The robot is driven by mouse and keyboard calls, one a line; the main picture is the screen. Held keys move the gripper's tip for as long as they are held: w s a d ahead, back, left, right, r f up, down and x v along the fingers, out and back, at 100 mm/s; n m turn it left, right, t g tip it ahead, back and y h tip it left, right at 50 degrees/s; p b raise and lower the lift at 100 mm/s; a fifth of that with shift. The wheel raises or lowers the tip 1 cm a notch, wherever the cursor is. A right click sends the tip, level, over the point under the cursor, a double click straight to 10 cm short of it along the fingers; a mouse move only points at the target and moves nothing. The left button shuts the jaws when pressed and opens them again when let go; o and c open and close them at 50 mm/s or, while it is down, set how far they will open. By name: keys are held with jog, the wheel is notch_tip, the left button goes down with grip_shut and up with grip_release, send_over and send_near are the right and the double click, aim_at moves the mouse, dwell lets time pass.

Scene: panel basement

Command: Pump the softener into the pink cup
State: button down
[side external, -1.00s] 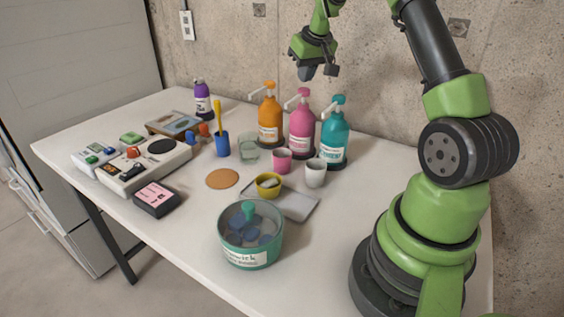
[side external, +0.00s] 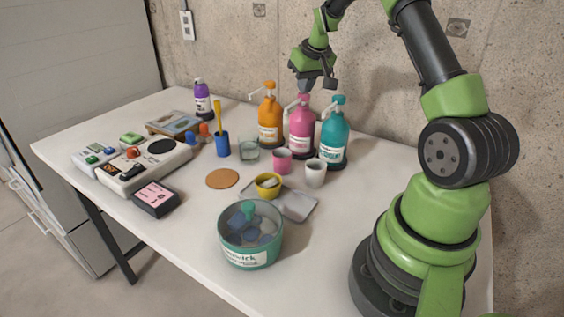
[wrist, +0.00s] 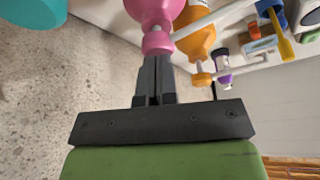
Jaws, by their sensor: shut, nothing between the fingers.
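The pink pump bottle (side external: 302,131) stands in the back row between an orange and a teal one; its label is too small to read. The pink cup (side external: 282,161) stands upright just in front of it, on the side where its white spout points; its inside is hard to see. My gripper (side external: 306,88) is shut and empty, pointing down right at the pink pump head. In the wrist view the closed fingertips (wrist: 156,62) meet the pink pump head (wrist: 157,42); I cannot tell how firmly they press.
The orange bottle (side external: 269,120) and teal bottle (side external: 334,138) stand close on either side. A white cup (side external: 315,173), a glass (side external: 248,148) and a yellow cup (side external: 268,186) are near. The concrete wall (side external: 390,100) is close behind.

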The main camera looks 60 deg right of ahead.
jog(key=shift+r, duration=1.5)
jog(key=shift+f, duration=0.15)
jog(key=shift+f, duration=1.4)
jog(key=shift+r, duration=1.55)
jog(key=shift+r, duration=0.1)
notch_tip(320, 180, up, 6)
jog(key=shift+f, duration=0.1)
